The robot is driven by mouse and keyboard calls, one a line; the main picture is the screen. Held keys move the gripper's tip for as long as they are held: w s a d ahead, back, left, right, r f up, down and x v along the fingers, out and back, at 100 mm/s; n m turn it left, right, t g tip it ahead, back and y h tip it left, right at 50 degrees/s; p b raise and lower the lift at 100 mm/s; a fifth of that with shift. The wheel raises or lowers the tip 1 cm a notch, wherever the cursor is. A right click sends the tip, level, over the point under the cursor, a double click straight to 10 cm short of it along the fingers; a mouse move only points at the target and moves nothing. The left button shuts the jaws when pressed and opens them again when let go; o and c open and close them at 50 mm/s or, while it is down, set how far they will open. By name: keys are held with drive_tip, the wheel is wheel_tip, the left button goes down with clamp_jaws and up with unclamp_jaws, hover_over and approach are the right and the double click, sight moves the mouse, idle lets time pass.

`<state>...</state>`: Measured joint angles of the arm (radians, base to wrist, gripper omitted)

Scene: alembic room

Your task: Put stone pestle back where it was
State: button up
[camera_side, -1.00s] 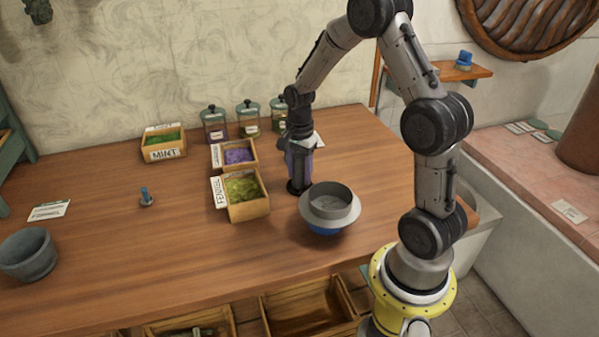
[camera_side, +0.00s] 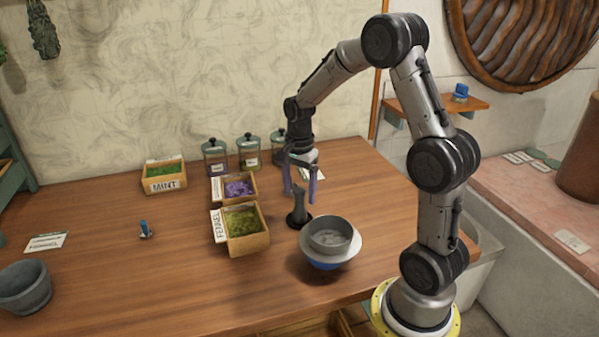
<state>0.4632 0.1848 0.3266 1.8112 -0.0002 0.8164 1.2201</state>
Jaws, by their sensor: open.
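The dark grey stone pestle (camera_side: 299,205) stands upright on the wooden table, its wide dark end down, just left of a bowl. A grey stone mortar (camera_side: 24,288) stands at the table's left front.
A grey bowl on a white and blue base (camera_side: 330,243) stands right of the pestle. Boxes of fennel (camera_side: 243,230), purple flowers (camera_side: 236,188) and mint (camera_side: 164,177) lie to the left. Lidded jars (camera_side: 249,151) stand behind. A small blue-topped item (camera_side: 145,229) sits on clear table at left.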

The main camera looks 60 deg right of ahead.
wheel_tip(320, 180, up, 6)
drive_tip(key=shift+r, duration=0.2)
drive_tip(key=s+a+r+n+t, duration=0.2)
drive_tip(key=s+a+r+n, duration=0.2)
drive_tip(key=s+a+n, duration=0.4)
drive_tip(key=s+a+r+n+t, duration=0.3)
drive_tip(key=s+a+n, duration=0.6)
drive_tip(key=n, duration=0.2)
drive_tip(key=shift+s+r+t, duration=0.3)
drive_tip(key=shift+s+r, duration=0.05)
